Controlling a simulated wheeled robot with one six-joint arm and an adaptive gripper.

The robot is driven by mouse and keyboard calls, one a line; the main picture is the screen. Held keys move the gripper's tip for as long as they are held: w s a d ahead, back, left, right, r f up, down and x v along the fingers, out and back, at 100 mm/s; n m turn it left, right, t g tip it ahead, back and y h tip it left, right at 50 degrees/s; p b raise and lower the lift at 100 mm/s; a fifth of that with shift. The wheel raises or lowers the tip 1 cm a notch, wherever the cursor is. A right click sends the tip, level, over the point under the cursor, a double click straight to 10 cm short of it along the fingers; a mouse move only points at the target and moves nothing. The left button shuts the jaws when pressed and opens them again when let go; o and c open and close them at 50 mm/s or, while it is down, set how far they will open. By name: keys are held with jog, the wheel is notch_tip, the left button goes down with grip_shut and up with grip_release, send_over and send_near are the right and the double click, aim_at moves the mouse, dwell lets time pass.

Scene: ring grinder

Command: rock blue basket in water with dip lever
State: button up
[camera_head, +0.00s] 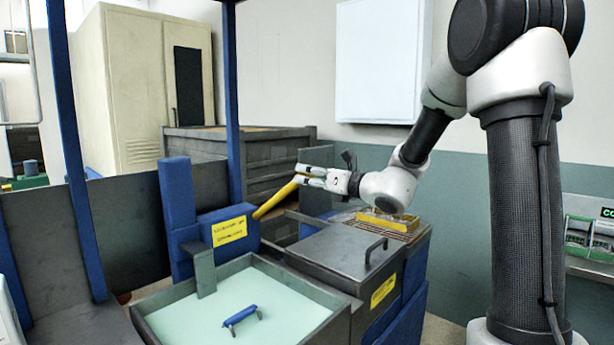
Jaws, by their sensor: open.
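The yellow dip lever (275,200) slants up to the right from a blue housing (212,230) with a yellow label. My gripper (299,175) is open at the lever's upper end, with its fingers pointing left. The lever tip lies at or just by the fingers; I cannot tell whether they touch. A blue handle (240,316) shows in the pale green water (195,312) of the front tank. I take it to be the blue basket's handle; the basket's body is not visible. A grey upright arm (204,271) stands at the tank's back edge below the housing.
Right of the tank is a closed grey lid (340,255) with a dark handle (376,250). Behind it a yellow tray (388,221) sits on a grate. Blue posts (232,110) rise left of my gripper. A large grey bin (240,160) stands behind.

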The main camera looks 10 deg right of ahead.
jog(key=shift+x, duration=1.2)
jog(key=shift+c, duration=0.5)
grip_shut()
jog(key=s+d+f, duration=0.3)
jog(key=s+f, duration=0.1)
jog(key=f, duration=0.6)
jog(key=shift+s+f, duration=0.25)
jog(key=shift+s, duration=0.05)
jog(key=shift+o, duration=0.5)
grip_release()
